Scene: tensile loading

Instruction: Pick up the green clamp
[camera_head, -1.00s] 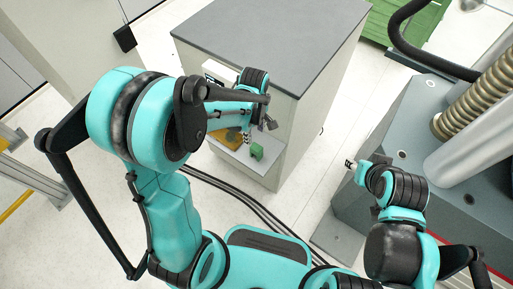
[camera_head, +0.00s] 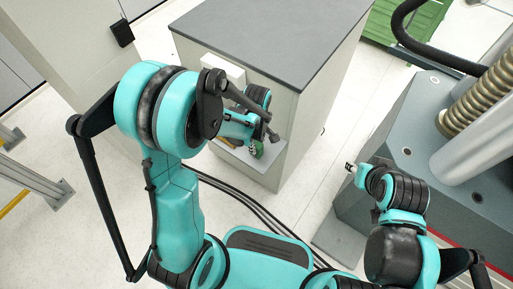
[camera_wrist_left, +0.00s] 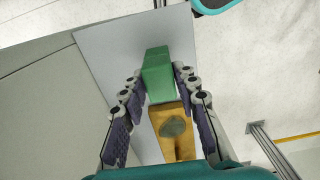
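The green clamp (camera_wrist_left: 158,75) is a small green block on a light shelf, seen in the left wrist view. Its near end meets or lies beside a yellow piece (camera_wrist_left: 172,130) with a grey-green oval patch. My left gripper (camera_wrist_left: 158,80) is open, with one finger on each side of the green block; I cannot tell whether either finger touches it. In the head view, the green clamp (camera_head: 258,150) is mostly hidden behind my left gripper and wrist. My right gripper (camera_head: 349,167) is at the right, away from the clamp, and its finger state is unclear.
The shelf (camera_head: 262,172) juts from a cabinet (camera_head: 270,40) with a dark grey top. A grey machine (camera_head: 405,140) with a ribbed hose stands at the right. Dark cables (camera_head: 240,197) lie on the floor, and a green crate (camera_head: 425,22) stands behind.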

